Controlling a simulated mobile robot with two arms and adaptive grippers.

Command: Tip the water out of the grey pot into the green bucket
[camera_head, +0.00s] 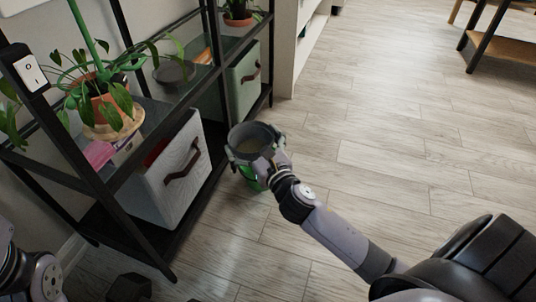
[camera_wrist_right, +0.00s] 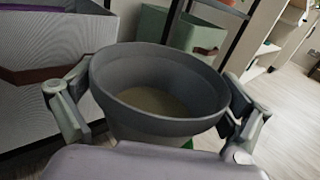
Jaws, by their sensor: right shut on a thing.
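The grey pot (camera_head: 254,133) is held upright by my right gripper (camera_head: 258,152), whose fingers are around its sides. In the right wrist view the grey pot (camera_wrist_right: 160,85) fills the middle between the two fingers of the right gripper (camera_wrist_right: 160,112), and a murky brownish content shows inside it. The green bucket (camera_head: 254,181) is under the pot in the head view, mostly hidden by the pot and gripper. Only a sliver of the green bucket (camera_wrist_right: 188,143) shows in the right wrist view. My left arm shows at the lower left; its gripper is not clearly visible.
A black shelf unit (camera_head: 141,186) stands at the left with potted plants (camera_head: 98,112), a white fabric bin (camera_head: 172,182) and a pale green bin (camera_head: 244,82). Another grey pot (camera_head: 174,73) is on its glass shelf. The wooden floor (camera_head: 390,165) to the right is clear.

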